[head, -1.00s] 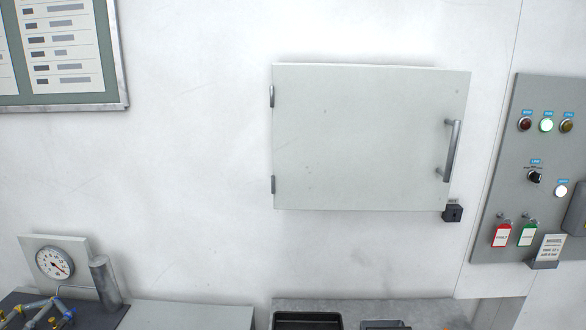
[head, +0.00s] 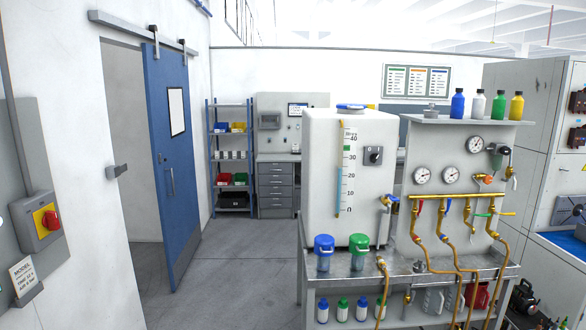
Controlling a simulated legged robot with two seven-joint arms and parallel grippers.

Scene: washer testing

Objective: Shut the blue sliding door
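The blue sliding door (head: 168,220) hangs from a rail (head: 140,30) on the white wall at the left of the head view. It stands at the right part of the doorway, and a wide opening (head: 122,150) shows to its left. The door has a grey vertical handle (head: 171,182) and a white notice (head: 177,112). A small grey catch (head: 117,171) sits at the left edge of the opening. Neither of my grippers shows in the head view, so their state is hidden.
A grey bench (head: 345,278) with a white tank (head: 330,170), gauges and brass pipes stands at the right. A shelf rack (head: 232,160) stands behind the door. A grey panel with a red knob (head: 49,218) is at the near left. The floor (head: 235,275) between door and bench is clear.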

